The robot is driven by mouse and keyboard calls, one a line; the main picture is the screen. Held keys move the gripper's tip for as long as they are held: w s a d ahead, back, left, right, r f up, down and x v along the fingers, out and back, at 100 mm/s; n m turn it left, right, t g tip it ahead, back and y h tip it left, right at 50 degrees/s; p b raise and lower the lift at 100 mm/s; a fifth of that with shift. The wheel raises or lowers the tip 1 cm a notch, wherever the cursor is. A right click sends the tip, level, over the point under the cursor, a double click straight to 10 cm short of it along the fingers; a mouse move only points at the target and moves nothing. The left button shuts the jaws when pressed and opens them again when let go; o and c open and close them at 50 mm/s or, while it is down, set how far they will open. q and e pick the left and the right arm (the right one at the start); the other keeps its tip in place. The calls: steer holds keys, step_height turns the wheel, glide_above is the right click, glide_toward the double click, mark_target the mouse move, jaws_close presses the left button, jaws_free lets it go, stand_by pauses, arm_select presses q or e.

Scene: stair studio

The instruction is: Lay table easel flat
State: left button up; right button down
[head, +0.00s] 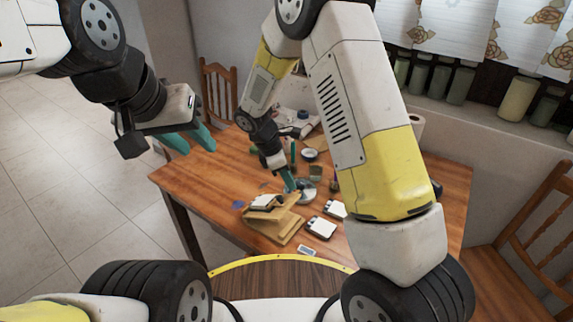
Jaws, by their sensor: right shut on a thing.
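The table easel (283,226) is a small light-wood stand near the front of the wooden table, with its board tilted up over its base. A small white-topped item (264,202) rests at its upper left side. My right gripper (291,186) reaches down from behind, its teal fingers shut at the easel's raised upper edge. The exact contact is small and partly hidden. My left gripper (190,141) is open and empty, above the table's left edge and well apart from the easel.
The wooden table (195,180) also holds white-topped items (321,227), a grey round dish (306,190) and jars behind. Its left part is clear. Wooden chairs stand at the far left (217,85) and right (535,230). My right arm hides much of the table's right side.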

mark_target(296, 192)
steer(key=shift+s+d+f+t+y, duration=0.45)
steer(key=shift+d+f+t+y, duration=0.05)
steer(key=shift+d+f+y, duration=0.2)
steer(key=shift+s+d+f+t+y, duration=0.15)
steer(key=shift+s+f+y, duration=0.1)
steer(key=shift+f, duration=0.1)
steer(key=shift+s+d+f+t+y, duration=0.1)
steer(key=shift+d+f+t+y, duration=0.05)
steer(key=shift+f+y, duration=0.15)
steer(key=shift+s+d+f, duration=0.3)
steer(key=shift+d+f, duration=0.15)
steer(key=shift+f, duration=0.3)
steer(key=shift+s+d+f, duration=0.3)
steer(key=shift+d+f, duration=0.1)
steer(key=shift+f, duration=0.3)
steer(key=shift+d+f+m, duration=0.1)
steer(key=shift+f+m, duration=0.05)
steer(key=shift+m, duration=0.15)
steer(key=c, duration=1.3)
jaws_free()
steer(key=shift+r, duration=0.2)
steer(key=shift+a+r, duration=0.2)
steer(key=shift+r, duration=0.1)
steer(key=v, duration=0.7)
